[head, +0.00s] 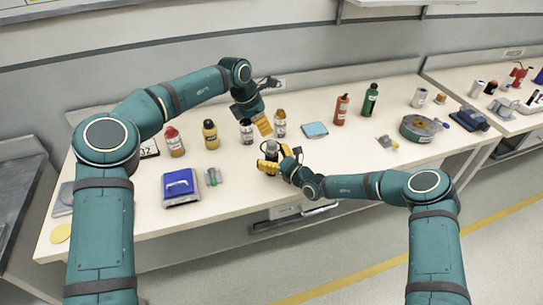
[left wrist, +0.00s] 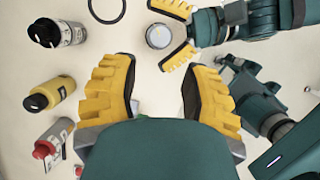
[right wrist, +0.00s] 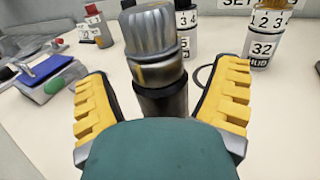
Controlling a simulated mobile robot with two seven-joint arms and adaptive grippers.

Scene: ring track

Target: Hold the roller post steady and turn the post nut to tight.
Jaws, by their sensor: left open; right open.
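The roller post (right wrist: 162,100) is a silver-grey metal cylinder standing upright on the table, with a dark band around it. A ribbed silver cap (right wrist: 150,30), apparently the post nut, tops it; a yellow mark shows just below. The post also shows in the head view (head: 271,147) and from above in the left wrist view (left wrist: 159,36). My right gripper (head: 268,158) is open, its yellow fingers on either side of the post, with gaps visible in the right wrist view. My left gripper (head: 254,118) is open and empty, above the table behind the post.
Bottles stand close by: a white-labelled one (head: 280,124), another (head: 246,131), a yellow one (head: 210,134) and a red-capped one (head: 174,142). A thin black ring (left wrist: 107,8) lies near the post. A blue case (head: 180,186) sits front left.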

